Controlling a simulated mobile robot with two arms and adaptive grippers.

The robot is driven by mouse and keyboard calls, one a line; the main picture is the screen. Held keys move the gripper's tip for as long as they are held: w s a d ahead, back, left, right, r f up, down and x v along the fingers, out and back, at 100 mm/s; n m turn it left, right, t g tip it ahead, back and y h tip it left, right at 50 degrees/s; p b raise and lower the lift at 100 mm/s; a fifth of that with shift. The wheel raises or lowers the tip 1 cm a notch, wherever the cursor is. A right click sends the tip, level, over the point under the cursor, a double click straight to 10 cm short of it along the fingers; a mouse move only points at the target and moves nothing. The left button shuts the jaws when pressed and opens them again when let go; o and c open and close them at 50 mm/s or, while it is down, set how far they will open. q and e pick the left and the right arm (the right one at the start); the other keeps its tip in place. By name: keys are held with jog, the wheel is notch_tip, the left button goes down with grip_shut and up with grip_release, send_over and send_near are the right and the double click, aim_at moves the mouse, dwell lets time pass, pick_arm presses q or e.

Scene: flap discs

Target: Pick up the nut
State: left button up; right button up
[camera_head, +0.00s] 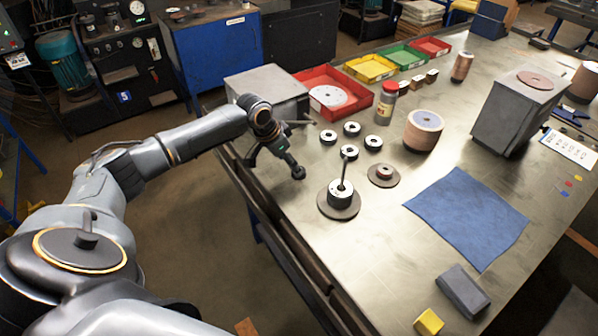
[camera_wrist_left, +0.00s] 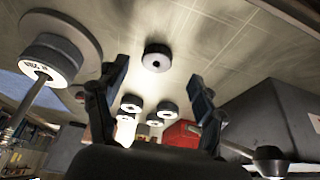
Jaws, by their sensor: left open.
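Several small dark rings with pale tops, which look like the nuts, lie on the metal bench; one nut (camera_head: 321,151) is nearest my left gripper (camera_head: 276,165). In the left wrist view a nut (camera_wrist_left: 157,57) shows beyond and between the spread fingers of my left gripper (camera_wrist_left: 160,88), apart from them. More nuts (camera_wrist_left: 167,109) lie behind it. My left gripper is open and empty, above the bench's left edge. A dark flanged spindle (camera_head: 340,205) with an upright pin stands to its right. My right gripper is not in view.
A grey box (camera_head: 262,88) and a red tray (camera_head: 350,101) stand behind the nuts. A red-capped jar (camera_head: 386,104), a disc stack (camera_head: 423,132) and a small round disc (camera_head: 384,178) are to the right. A blue cloth (camera_head: 467,217) lies flat at front right.

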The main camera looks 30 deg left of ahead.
pick_arm(q)
jog(key=shift+w+d+f+p, duration=0.4)
jog(key=shift+w+f+p, duration=0.15)
jog(key=shift+w+f, duration=0.15)
jog(key=shift+x, duration=1.2)
jog(key=shift+w+d+f, duration=0.1)
jog(key=shift+f, duration=0.15)
jog(key=shift+c, duration=0.6)
jog(key=c, duration=1.1)
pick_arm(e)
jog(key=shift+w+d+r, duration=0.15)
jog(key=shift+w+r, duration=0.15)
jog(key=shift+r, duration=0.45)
